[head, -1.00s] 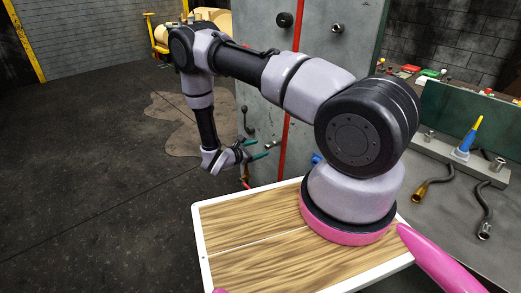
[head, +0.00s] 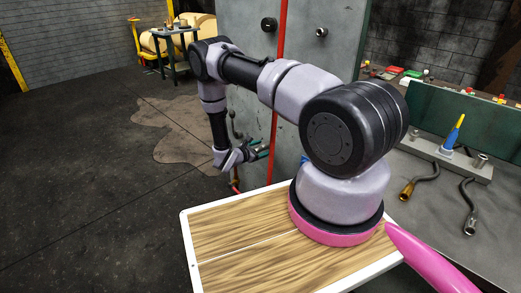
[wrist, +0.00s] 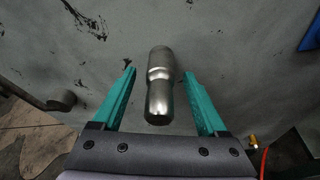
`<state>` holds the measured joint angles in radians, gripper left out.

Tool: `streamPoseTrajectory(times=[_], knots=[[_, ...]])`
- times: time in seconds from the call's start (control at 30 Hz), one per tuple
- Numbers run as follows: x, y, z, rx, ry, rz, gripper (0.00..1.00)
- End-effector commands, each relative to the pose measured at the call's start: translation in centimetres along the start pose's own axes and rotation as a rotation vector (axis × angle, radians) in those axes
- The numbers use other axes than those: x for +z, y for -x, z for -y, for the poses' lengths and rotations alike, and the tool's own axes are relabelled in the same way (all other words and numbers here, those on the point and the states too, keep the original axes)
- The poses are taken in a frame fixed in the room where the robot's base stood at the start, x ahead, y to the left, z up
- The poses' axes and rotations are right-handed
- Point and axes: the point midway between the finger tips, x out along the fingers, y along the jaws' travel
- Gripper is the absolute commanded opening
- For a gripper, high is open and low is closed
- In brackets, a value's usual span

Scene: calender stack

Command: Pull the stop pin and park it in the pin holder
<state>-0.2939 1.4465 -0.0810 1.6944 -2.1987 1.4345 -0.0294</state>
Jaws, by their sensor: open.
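A bare metal stepped cylinder, seemingly the stop pin (wrist: 160,84), stands out from the grey machine panel (wrist: 230,40) in the wrist view. My gripper (head: 263,148) is open, with its teal fingers beside the panel in the head view. In the wrist view its fingers lie on either side of the pin, with a gap on both sides. The pin is not clear in the head view. I cannot tell whether this block is the pin holder.
A lever (head: 233,124) stands close to my gripper on the panel. A dark round knob (wrist: 62,101) shows at left in the wrist view. The floor at left is open.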

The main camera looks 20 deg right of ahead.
Motion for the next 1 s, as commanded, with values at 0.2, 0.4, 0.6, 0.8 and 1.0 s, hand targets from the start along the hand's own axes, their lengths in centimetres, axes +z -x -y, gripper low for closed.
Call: streamPoseTrajectory(times=[0.2, 0.4, 0.6, 0.8, 1.0], knots=[[0.01, 0.02, 0.0, 0.0, 0.0, 0.0, 0.14], [0.01, 0.03, 0.01, -0.001, 0.0, 0.0, 0.0], [0.02, 0.05, 0.0, 0.0, 0.0, 0.001, 0.0], [0.0, 0.09, 0.0, 0.0, 0.0, 0.0, 0.0], [-0.21, 0.73, -0.01, 0.0, 0.0, 0.0, 0.0]])
